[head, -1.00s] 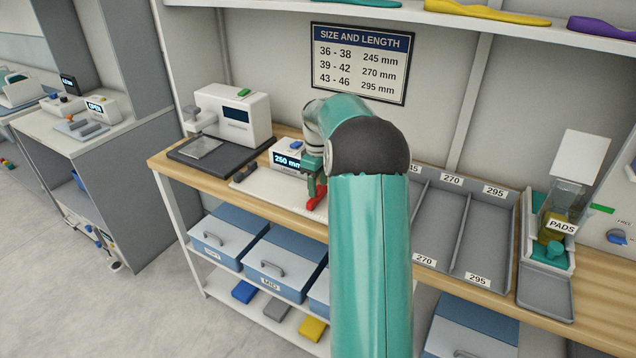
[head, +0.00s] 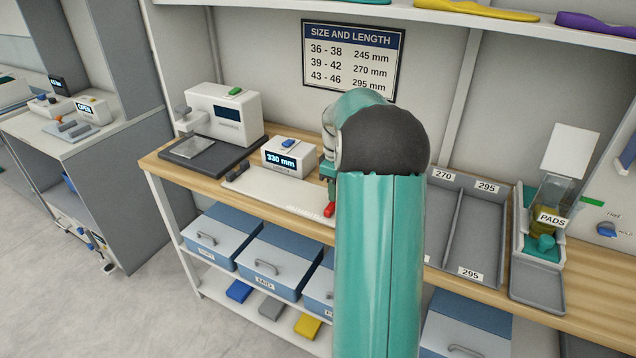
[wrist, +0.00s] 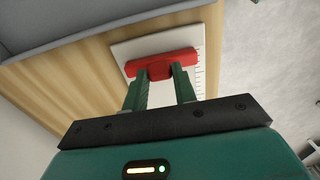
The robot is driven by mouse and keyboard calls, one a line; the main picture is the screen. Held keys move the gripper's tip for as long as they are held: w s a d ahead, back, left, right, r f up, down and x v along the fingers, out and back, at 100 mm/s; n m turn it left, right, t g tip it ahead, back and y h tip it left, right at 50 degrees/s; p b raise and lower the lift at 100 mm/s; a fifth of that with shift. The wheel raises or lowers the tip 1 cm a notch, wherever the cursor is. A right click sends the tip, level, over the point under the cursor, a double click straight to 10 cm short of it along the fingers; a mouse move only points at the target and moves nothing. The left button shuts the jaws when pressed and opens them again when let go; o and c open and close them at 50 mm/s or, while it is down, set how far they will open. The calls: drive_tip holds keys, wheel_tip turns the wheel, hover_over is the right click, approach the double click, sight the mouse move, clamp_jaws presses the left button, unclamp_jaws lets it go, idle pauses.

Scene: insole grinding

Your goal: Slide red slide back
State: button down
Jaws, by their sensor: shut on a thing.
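The red slide (wrist: 160,64) lies across the white measuring plate (wrist: 190,38) with its printed scale in the wrist view. My gripper (wrist: 158,76) is shut on the red slide's raised middle. In the head view a bit of the red slide (head: 329,209) shows beside my teal arm, towards the right end of the plate (head: 268,190). The display box (head: 289,157) behind the plate reads 330 mm. My arm hides the plate's right end and most of my gripper in the head view.
A white machine on a dark base (head: 215,158) stands left of the plate. Grey sorting trays (head: 480,230) and a pads dispenser (head: 540,235) stand to the right. Blue drawers (head: 280,262) sit below the wooden bench top.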

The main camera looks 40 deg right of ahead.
drive_tip(key=shift+s+d, duration=0.2)
drive_tip(key=shift+s, duration=0.3)
drive_tip(key=c, duration=1.1)
unclamp_jaws()
drive_tip(key=shift+s, duration=0.2)
drive_tip(key=shift+w, duration=0.15)
drive_tip(key=shift+r, duration=0.4)
wheel_tip(320, 180, up, 13)
